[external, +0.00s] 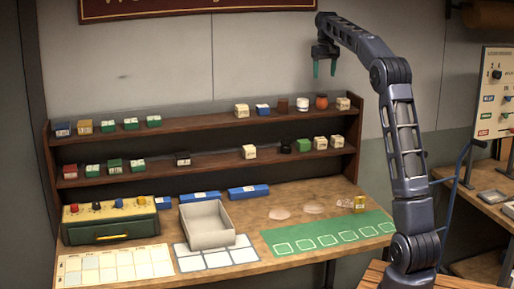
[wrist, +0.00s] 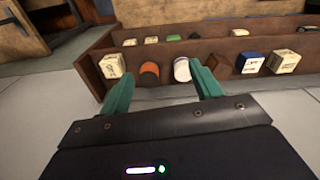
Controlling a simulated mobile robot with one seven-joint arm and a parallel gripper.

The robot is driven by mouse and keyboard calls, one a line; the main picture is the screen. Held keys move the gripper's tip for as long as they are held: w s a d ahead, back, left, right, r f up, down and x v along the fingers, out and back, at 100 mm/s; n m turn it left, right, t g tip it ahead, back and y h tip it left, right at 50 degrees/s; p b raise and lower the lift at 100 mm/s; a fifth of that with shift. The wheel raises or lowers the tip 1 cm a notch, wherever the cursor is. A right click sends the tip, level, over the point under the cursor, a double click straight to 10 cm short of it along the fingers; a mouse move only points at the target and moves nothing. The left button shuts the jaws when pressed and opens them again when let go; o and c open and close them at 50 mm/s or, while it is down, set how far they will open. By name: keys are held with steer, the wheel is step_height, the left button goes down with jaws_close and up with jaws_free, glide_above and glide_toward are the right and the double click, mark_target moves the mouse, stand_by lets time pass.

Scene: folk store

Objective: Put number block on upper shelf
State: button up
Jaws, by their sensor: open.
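A small yellow block (external: 359,203) with faint markings stands on the table at the right, by the green mat; I cannot read its face. Cream blocks with dark marks stand on the upper shelf (external: 190,121), one at its right end (external: 343,103) and one near the middle (external: 241,110). Both also show in the wrist view, at left (wrist: 112,65) and right (wrist: 283,62). More cream blocks (external: 321,142) are on the lower shelf. Which one is the number block is unclear. My gripper (external: 325,68) is open and empty, pointing down above the upper shelf's right part.
An orange jar (external: 322,101), a white jar (external: 303,104), a brown piece (external: 282,106) and a blue block (external: 262,109) share the upper shelf. A grey tray (external: 206,222), a green box (external: 110,222) and the green mat (external: 325,236) lie on the table. The upper shelf's left-middle is clear.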

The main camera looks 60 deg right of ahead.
steer(key=s+a+n+t, duration=0.1)
steer(key=s+a+n, duration=0.15)
steer(key=a, duration=1.45)
steer(key=s+a+n+t, duration=0.1)
steer(key=s+a, duration=0.3)
steer(key=a, duration=1.3)
steer(key=s+a+f+n+t, duration=0.2)
steer(key=s+a+f+n, duration=0.2)
steer(key=s+a+f, duration=1.6)
steer(key=shift+s+a+y, duration=0.3)
steer(key=shift+s+a, duration=0.25)
steer(key=shift+s, duration=0.7)
steer(key=shift+o, duration=0.3)
